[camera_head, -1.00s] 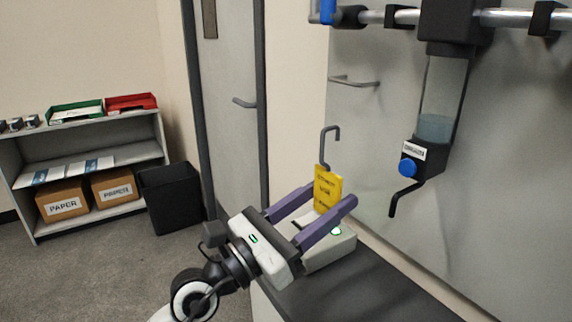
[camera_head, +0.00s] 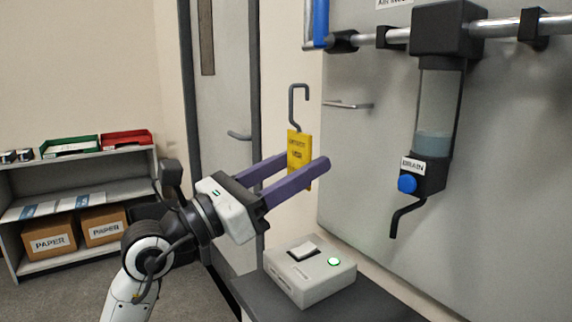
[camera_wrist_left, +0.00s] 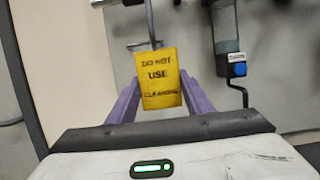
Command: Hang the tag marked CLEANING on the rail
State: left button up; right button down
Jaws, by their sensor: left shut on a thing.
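The yellow tag (camera_head: 299,146) has a grey hook on top and hangs upright between the fingers of my left gripper (camera_head: 305,164). The gripper is shut on it. In the left wrist view the tag (camera_wrist_left: 159,78) reads DO NOT USE CLEANING and faces the camera. The short grey rail (camera_head: 346,105) is fixed to the grey wall panel, just right of the tag's hook in the head view. The hook stands apart from it there, its top slightly higher than the rail. My right gripper is not in view.
A box with a green-lit button (camera_head: 310,270) sits on the dark counter (camera_head: 375,304) below the gripper. A dispenser labelled DRAIN (camera_head: 428,172) with a bent spout hangs from a pipe (camera_head: 500,27) at right. A door (camera_head: 222,100) and a shelf (camera_head: 90,188) stand at left.

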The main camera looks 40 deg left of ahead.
aim_at(364, 157)
pick_arm(q)
jog(key=shift+w+d, duration=0.25)
jog(key=shift+w, duration=0.45)
jog(key=shift+w+d+p, duration=0.2)
jog(key=shift+w+d, duration=0.3)
jog(key=shift+w, duration=1)
jog(key=shift+w+d+p, duration=0.15)
jog(key=shift+w+d, duration=0.4)
jog(key=shift+w, duration=0.9)
jog(key=shift+w+d+p, duration=0.2)
jog(key=shift+w+d, duration=0.3)
jog(key=shift+w, duration=1)
jog(key=shift+f+b, duration=0.85)
jog(key=shift+f, duration=0.3)
jog(key=shift+s, duration=0.1)
jog(key=o, duration=0.9)
